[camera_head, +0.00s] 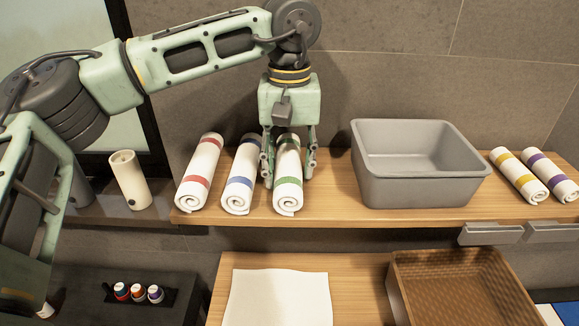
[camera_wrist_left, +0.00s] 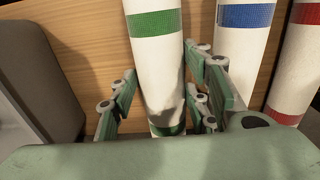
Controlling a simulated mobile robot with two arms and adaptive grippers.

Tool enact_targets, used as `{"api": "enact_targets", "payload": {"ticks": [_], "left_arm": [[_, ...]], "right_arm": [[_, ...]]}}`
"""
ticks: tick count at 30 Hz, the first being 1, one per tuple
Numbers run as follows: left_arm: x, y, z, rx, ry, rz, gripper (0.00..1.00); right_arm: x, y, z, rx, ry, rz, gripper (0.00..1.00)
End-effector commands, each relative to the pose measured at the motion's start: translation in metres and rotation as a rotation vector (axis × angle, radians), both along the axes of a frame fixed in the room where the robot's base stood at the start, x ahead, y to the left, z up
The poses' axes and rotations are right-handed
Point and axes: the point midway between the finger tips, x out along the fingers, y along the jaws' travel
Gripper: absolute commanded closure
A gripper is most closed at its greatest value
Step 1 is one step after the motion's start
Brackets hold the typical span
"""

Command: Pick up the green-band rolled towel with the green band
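The green-band towel (camera_head: 287,186) is a white roll with green bands, lying on the wooden shelf, its spiral end facing me. It also shows in the left wrist view (camera_wrist_left: 158,75). My left gripper (camera_head: 288,180) points down over it, one finger on each side. In the left wrist view the fingers (camera_wrist_left: 160,82) are very close to the towel's sides. I cannot tell whether they press on it. The towel appears to rest on the shelf. My right gripper is not in view.
The blue-band towel (camera_head: 240,178) lies close on the left, with the red-band towel (camera_head: 199,172) beyond it. A grey bin (camera_head: 420,187) stands to the right, then two more banded towels (camera_head: 520,174). A woven basket (camera_head: 400,290) and white cloth (camera_head: 279,297) lie below.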

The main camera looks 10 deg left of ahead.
Motion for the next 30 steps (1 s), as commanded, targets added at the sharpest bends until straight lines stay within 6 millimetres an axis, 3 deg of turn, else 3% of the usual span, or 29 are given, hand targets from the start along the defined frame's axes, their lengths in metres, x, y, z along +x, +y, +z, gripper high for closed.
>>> {"api": "enact_targets", "payload": {"ticks": [6,17,24,30], "left_arm": [[0.0,0.0,0.001,-0.001,-0.001,0.0,0.85],[0.001,0.0,0.006,-0.001,-0.002,0.0,0.85],[0.001,-0.001,0.039,-0.002,-0.004,0.0,0.85],[-0.017,-0.043,0.065,0.001,-0.002,-0.006,0.85]], "right_arm": [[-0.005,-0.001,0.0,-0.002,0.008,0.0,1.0],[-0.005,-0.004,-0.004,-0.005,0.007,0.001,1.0],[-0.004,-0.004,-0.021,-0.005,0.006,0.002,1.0],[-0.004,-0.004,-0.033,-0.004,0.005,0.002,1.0]]}}
